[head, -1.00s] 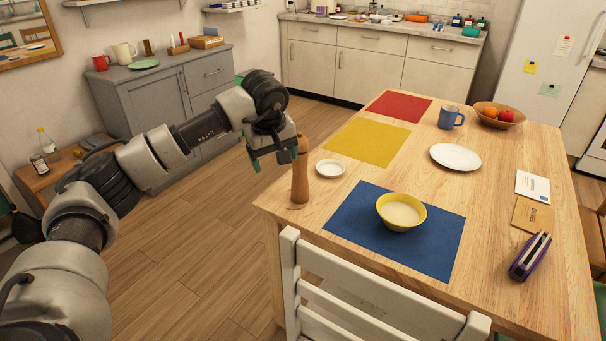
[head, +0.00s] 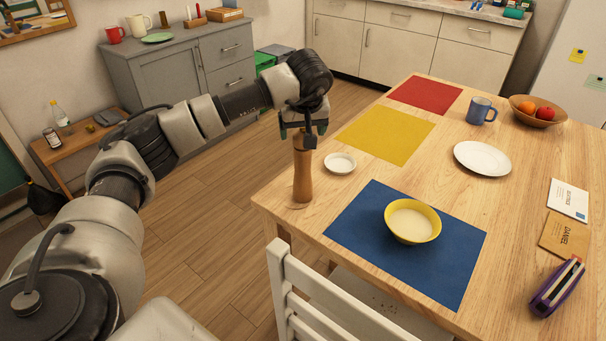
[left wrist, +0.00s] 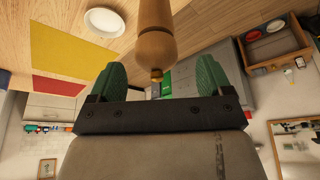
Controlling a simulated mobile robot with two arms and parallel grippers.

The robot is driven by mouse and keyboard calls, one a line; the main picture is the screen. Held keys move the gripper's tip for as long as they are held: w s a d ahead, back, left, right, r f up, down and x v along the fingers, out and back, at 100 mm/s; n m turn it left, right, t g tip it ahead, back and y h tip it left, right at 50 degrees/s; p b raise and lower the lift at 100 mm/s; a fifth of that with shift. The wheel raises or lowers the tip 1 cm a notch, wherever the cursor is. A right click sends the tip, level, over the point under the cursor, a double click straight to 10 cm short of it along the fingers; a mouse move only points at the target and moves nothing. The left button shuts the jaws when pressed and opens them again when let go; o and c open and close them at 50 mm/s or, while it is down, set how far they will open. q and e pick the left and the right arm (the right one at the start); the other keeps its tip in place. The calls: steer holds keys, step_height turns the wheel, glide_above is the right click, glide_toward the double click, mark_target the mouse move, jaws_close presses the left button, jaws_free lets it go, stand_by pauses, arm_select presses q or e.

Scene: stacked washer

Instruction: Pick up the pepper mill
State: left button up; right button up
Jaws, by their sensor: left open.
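The pepper mill (head: 302,176) is a tall brown wooden mill standing upright at the table's near left corner. In the left wrist view the mill (left wrist: 155,40) comes down from the top edge, its knob end between the fingertips. My left gripper (head: 302,130) is at the top of the mill in the head view and partly hides it. In the left wrist view the two green fingers of the gripper (left wrist: 157,75) are spread wide, with a gap on each side of the mill. My right gripper is not in view.
The wooden table (head: 350,271) holds a small white dish (head: 340,163) close to the mill, a blue mat (head: 350,222) with a yellow bowl (head: 412,222), and a white plate (head: 482,158). A white chair (head: 290,300) stands at the near edge.

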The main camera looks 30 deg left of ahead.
arm_select(q)
steer(key=x, duration=0.5)
steer(key=shift+w+f, duration=0.2)
steer(key=shift+w, duration=0.05)
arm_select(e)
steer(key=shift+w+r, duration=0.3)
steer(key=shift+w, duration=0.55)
arm_select(q)
steer(key=shift+d, duration=0.1)
steer(key=shift+r, duration=0.1)
steer(key=c, duration=1.4)
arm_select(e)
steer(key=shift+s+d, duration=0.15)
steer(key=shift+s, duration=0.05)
